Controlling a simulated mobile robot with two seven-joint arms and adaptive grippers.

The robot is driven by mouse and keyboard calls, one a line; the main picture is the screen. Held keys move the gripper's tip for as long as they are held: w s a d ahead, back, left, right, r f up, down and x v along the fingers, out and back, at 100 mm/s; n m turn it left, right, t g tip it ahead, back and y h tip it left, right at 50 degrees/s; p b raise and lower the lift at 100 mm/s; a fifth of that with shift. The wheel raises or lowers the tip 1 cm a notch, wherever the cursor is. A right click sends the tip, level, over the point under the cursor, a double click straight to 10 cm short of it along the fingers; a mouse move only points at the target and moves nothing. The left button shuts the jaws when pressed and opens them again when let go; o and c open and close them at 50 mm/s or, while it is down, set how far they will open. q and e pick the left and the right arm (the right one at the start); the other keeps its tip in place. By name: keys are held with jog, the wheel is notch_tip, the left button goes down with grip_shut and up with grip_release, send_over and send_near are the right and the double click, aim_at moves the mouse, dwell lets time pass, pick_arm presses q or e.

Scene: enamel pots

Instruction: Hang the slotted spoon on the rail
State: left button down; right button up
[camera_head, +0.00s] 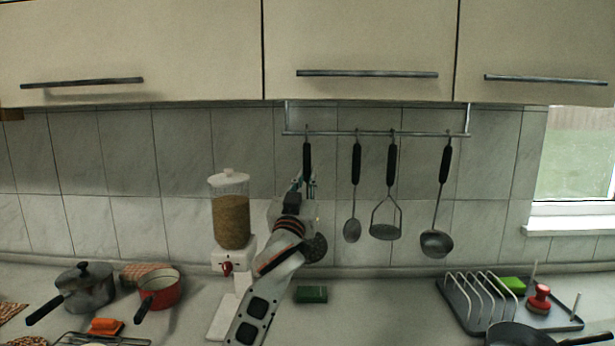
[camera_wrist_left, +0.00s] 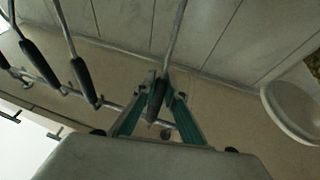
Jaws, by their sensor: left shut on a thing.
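The slotted spoon (camera_head: 316,248) is upright below the left part of the rail (camera_head: 340,133), with its black handle (camera_head: 307,160) up and its perforated head low, partly behind my arm. My left gripper (camera_head: 299,187) is shut on it. In the left wrist view the teal fingers (camera_wrist_left: 157,105) close on both sides of the black handle (camera_wrist_left: 157,93), and the thin shaft runs up the picture. The handle's top end is close to the rail in the head view; I cannot tell whether it touches a hook. My right gripper is not in view.
To the right on the rail hang a spoon (camera_head: 352,229), a masher (camera_head: 385,231) and a ladle (camera_head: 437,243). A cereal dispenser (camera_head: 231,220) stands left of my arm. Cupboards (camera_head: 360,40) are above. Pots (camera_head: 85,290), a green block (camera_head: 311,294) and a rack (camera_head: 480,300) occupy the counter.

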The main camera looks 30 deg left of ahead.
pick_arm(q)
jog(key=shift+f, duration=0.2)
jog(key=c, duration=2)
grip_release()
jog(key=v, duration=1.2)
